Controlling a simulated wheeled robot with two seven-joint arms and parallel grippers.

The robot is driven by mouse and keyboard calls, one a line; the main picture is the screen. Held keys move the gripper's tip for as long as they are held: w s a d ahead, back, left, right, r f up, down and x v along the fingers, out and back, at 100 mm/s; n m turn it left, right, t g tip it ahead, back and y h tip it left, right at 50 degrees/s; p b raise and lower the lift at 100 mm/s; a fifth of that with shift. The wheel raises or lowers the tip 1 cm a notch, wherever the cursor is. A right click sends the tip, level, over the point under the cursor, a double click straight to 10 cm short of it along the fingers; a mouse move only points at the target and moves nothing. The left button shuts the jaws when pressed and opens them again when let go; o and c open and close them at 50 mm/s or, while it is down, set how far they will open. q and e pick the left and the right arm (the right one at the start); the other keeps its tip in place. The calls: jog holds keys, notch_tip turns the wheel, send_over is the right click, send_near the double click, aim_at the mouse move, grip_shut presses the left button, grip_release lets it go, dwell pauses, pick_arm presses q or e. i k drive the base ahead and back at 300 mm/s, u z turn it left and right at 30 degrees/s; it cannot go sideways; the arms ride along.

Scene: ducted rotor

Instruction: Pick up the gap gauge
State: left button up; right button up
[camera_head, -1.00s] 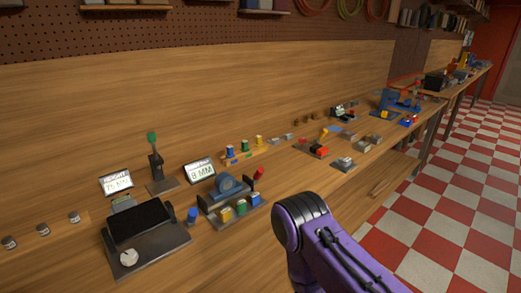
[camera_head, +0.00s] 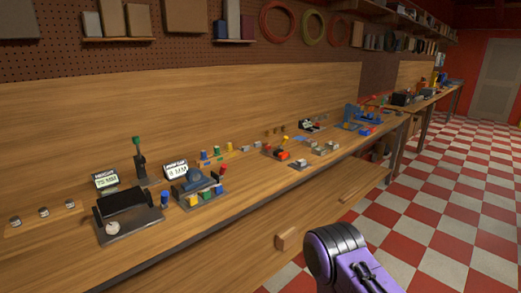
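I cannot tell for sure which item on the bench is the gap gauge; the small parts are too small to identify. A dark fixture (camera_head: 128,215) with a round pale dial stands at the left of the bench, below a small display (camera_head: 106,179). Neither gripper is in view. A purple and black link of my arm shows at the lower right, apart from the bench items.
The long wooden bench (camera_head: 205,222) runs from lower left to far right. More small fixtures line the bench farther right. The checkered floor (camera_head: 425,185) is clear.

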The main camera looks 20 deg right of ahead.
aim_at(229, 145)
jog(key=z, duration=0.95)
jog(key=i, duration=0.4)
